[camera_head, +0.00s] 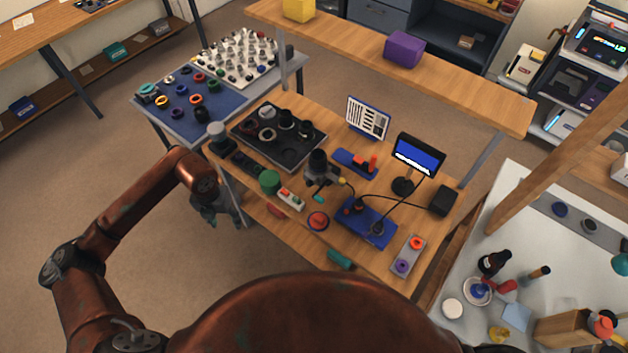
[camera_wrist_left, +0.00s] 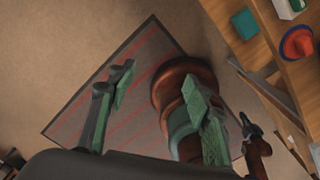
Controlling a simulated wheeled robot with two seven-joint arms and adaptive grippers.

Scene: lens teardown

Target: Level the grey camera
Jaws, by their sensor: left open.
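What looks like the grey camera (camera_head: 322,174) is on the wooden workbench (camera_head: 345,232), near its middle, with a dark round part on top. It is small in the head view, and I cannot tell whether it is level or tilted. My left gripper (camera_head: 218,212) hangs beside the bench's left edge, below the top and apart from the camera. In the left wrist view its two green-padded fingers (camera_wrist_left: 160,108) are spread with nothing between them. The camera does not show there. My right gripper is not in view.
A dark tray (camera_head: 289,160) of round parts lies at the bench's back left. A striped mat (camera_wrist_left: 75,112) lies on the floor below the gripper.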

